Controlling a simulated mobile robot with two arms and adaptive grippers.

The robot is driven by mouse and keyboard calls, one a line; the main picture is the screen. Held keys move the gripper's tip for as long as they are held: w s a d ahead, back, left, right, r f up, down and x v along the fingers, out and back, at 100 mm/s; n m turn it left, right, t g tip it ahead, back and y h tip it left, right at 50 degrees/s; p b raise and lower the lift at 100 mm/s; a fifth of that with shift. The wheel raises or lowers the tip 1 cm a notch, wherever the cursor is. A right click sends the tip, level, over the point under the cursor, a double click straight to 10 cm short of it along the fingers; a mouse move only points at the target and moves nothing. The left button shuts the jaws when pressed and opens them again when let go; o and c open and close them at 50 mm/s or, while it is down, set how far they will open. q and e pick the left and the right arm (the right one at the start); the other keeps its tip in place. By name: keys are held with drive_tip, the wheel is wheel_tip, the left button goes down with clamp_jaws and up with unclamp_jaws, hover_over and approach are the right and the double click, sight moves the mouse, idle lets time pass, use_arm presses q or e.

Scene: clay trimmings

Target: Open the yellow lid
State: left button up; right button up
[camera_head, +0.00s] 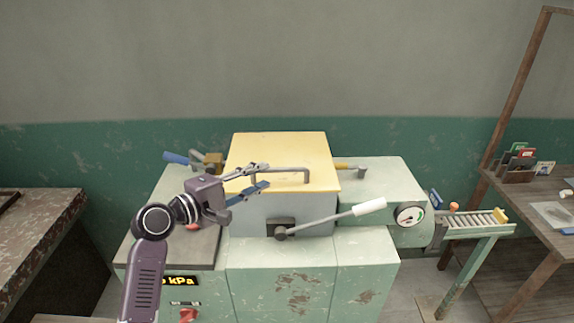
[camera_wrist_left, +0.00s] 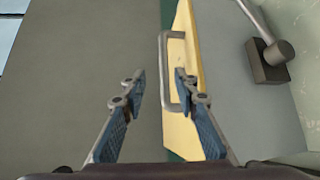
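The yellow lid (camera_head: 285,150) lies flat and shut on top of the grey box (camera_head: 255,214) of the machine. Its grey bar handle (camera_head: 292,169) is on the lid's top near the front; in the left wrist view the handle (camera_wrist_left: 164,72) shows as a U-shaped bar. My left gripper (camera_head: 264,176) is open, its blue-padded fingers at the left end of the handle. In the left wrist view the gripper (camera_wrist_left: 158,88) has its fingertips apart, with the handle near the right fingertip; contact cannot be told. My right gripper is not in view.
A lever with a white grip (camera_head: 370,207) sticks out in front of the box. A round gauge (camera_head: 410,215) and a roller chute (camera_head: 475,221) are on the right. A blue-handled lever (camera_head: 177,158) is behind my left arm. Wooden tables (camera_head: 40,232) stand either side.

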sight(277, 171)
use_arm(q)
drive_tip(key=x, duration=0.3)
drive_tip(key=shift+w+a+f+p, duration=0.1)
drive_tip(key=shift+w+f+p, duration=0.1)
drive_tip(key=shift+p, duration=0.2)
drive_tip(key=x, duration=0.2)
drive_tip(key=shift+w+d+f+p, duration=0.1)
drive_tip(key=shift+d+p, duration=0.2)
drive_tip(key=shift+d, duration=0.05)
drive_tip(key=shift+w+d, duration=0.4)
drive_tip(key=shift+d, duration=0.1)
drive_tip(key=shift+w+d+f, duration=0.1)
drive_tip(key=shift+w+f, duration=0.2)
drive_tip(key=shift+w, duration=0.05)
drive_tip(key=shift+s, duration=0.1)
drive_tip(key=shift+c, duration=1.4)
drive_tip(key=c, duration=0.5)
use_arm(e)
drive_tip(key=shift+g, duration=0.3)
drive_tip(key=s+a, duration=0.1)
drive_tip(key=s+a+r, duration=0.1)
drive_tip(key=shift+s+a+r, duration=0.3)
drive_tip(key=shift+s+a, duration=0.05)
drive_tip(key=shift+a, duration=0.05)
